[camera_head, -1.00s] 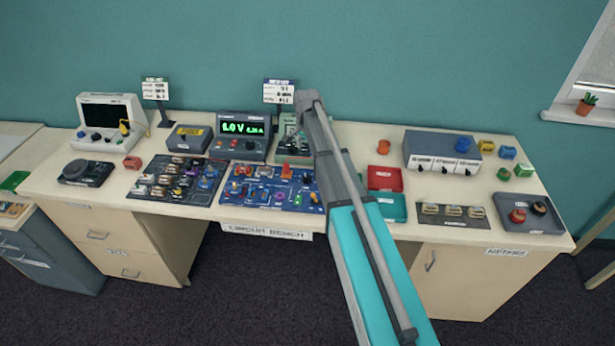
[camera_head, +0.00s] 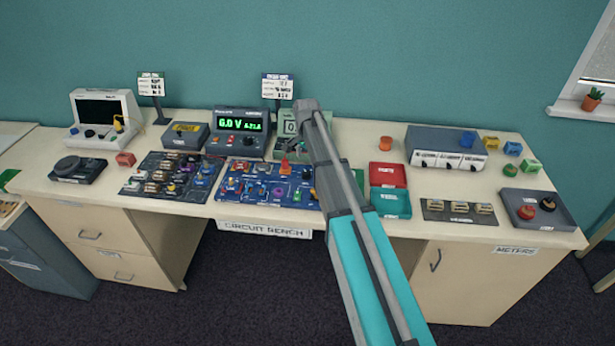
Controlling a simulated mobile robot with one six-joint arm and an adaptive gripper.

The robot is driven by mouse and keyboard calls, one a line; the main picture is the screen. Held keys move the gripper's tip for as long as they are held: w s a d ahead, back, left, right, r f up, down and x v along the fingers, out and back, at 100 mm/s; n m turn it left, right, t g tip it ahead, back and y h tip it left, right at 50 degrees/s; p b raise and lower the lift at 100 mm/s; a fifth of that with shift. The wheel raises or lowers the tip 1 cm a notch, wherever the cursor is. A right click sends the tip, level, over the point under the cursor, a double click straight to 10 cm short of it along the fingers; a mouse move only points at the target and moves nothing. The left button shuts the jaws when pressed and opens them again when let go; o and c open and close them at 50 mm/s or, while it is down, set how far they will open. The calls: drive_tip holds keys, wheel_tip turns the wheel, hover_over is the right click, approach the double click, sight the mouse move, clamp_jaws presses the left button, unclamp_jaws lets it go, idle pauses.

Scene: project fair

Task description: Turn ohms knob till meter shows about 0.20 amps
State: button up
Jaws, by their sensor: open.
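The power supply meter (camera_head: 241,124) has a lit green display at the back of the circuit bench. It reads 6.0 V, with a smaller amps figure that looks like 0.21 A but is hard to read. Just right of it stands a pale green box (camera_head: 288,127) with a white window showing what looks like 0. My arm crosses in front of this box and hides its right side, and no ohms knob shows clearly. My gripper (camera_head: 297,148) is mostly hidden by my arm; a dark part of it shows low at the box's front. Contact with a knob cannot be told.
A blue circuit board (camera_head: 265,185) with several parts lies in front of the meter, and a dark parts board (camera_head: 172,176) lies left. Red (camera_head: 388,175) and teal (camera_head: 391,203) trays are right of my arm. A sign (camera_head: 277,87) stands behind the box.

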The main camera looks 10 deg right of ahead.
sight(307, 173)
drive_tip(key=shift+f+b, duration=3.1)
drive_tip(key=shift+f, duration=0.3)
drive_tip(key=shift+c, duration=0.3)
clamp_jaws()
